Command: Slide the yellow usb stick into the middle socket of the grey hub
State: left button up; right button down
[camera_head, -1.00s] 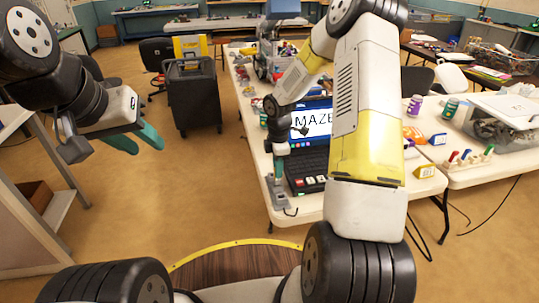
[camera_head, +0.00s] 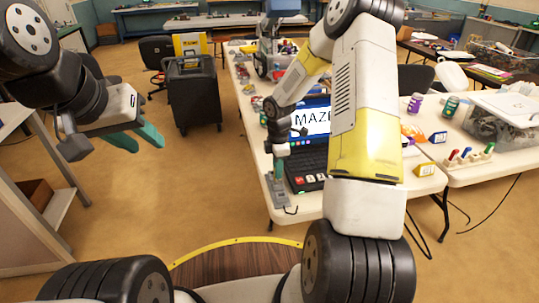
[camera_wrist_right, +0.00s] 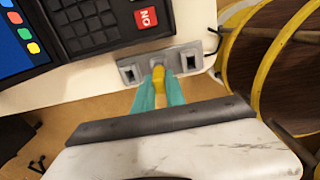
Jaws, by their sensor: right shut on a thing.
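The grey hub (camera_wrist_right: 203,54) lies near the table edge in the right wrist view, with a dark socket showing at its left and one at its right. The yellow usb stick (camera_wrist_right: 160,88) is between the teal fingers of my right gripper (camera_wrist_right: 159,92), shut on it. Its far end meets the middle of the hub, covering the middle socket; I cannot tell how deep it sits. In the head view the hub (camera_head: 281,198) is below my right gripper (camera_head: 278,172), and the stick is too small to make out. My left gripper (camera_head: 140,137) is open and empty, away from the table.
Round yellow-rimmed shapes (camera_wrist_right: 228,75) stand to the right.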

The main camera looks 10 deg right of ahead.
jog(key=shift+f, duration=0.6)
jog(key=c, duration=0.9)
grip_release()
jog(key=shift+r, duration=0.1)
jog(key=shift+r, duration=3.4)
jog(key=shift+r, duration=0.1)
